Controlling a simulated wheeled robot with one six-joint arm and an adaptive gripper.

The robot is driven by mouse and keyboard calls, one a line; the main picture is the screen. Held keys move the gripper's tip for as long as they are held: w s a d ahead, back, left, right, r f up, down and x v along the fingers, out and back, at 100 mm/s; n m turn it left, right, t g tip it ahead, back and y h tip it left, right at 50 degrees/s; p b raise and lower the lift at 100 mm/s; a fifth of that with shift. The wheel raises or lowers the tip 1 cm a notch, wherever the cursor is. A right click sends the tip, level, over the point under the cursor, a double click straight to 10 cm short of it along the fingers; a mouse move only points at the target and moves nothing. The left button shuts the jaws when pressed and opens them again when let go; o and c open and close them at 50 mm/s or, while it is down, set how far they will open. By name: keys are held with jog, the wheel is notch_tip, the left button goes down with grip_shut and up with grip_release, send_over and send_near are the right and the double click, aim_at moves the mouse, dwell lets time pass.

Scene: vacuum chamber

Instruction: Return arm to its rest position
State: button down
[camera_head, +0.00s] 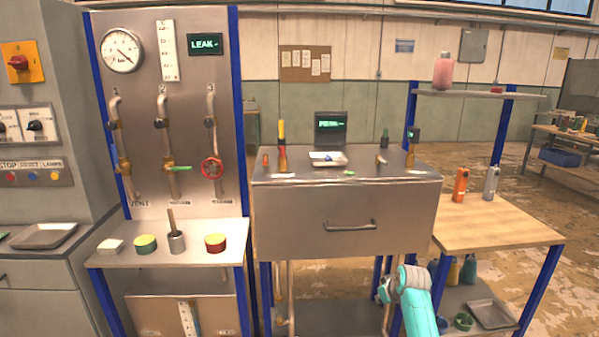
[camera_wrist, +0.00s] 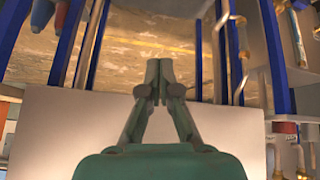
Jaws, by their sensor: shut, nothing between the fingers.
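My gripper (camera_wrist: 160,72) shows in the wrist view with its two fingers together and nothing between them. Behind the fingertips are a pale flat surface, brown worn floor and blue posts. In the head view my teal arm (camera_head: 418,305) rises from the bottom edge, right of centre, and bends at a grey joint in front of the steel bench's lower right side. The fingertips cannot be made out in the head view.
A steel bench with a drawer (camera_head: 335,222) stands in the centre. Left is a gauge panel with a red valve wheel (camera_head: 212,167) and a shelf of tins. Right is a wooden-topped table (camera_head: 495,230) with an orange bottle (camera_head: 461,185); a tray (camera_head: 492,314) lies below.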

jog(key=s+a+f+m+t, duration=0.2)
jog(key=s+a+f+t, duration=0.15)
jog(key=s+f, duration=1.85)
jog(key=s+a+r+h, duration=0.1)
jog(key=s+a, duration=0.1)
jog(key=s, duration=1.2)
jog(key=s+r+m+t, duration=0.1)
jog(key=s+r, duration=0.2)
jog(key=s, duration=0.9)
jog(key=s+a+r+m+t, duration=0.1)
jog(key=s+a+r+t, duration=0.1)
jog(key=s+r, duration=2.1)
jog(key=shift+r+t, duration=0.4)
jog(key=shift+t, duration=0.35)
